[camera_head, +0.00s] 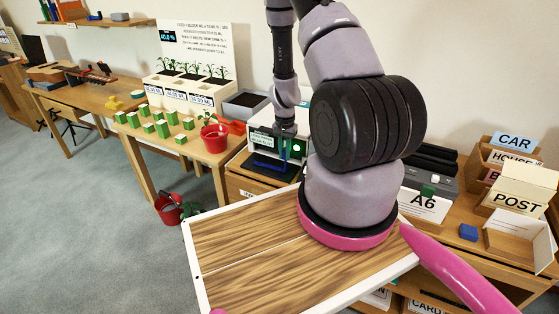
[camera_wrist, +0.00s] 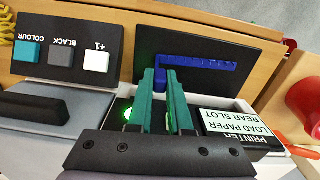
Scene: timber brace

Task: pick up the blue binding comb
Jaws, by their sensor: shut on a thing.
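The blue binding comb (camera_wrist: 205,72) shows in the wrist view as a long blue strip with small teeth, in front of a black panel. Its left end lies between the teal fingertips of my gripper (camera_wrist: 160,77), which is shut on it. The rest of the comb sticks out to the right of the fingers. In the head view my gripper (camera_head: 284,144) is low over the black tray of the printer (camera_head: 268,138), and a bit of blue shows beside it. I cannot tell whether the comb is clear of the tray.
Beside the gripper, the printer has a label (camera_wrist: 235,128) and a green light. A button panel (camera_wrist: 75,55) is at the left.

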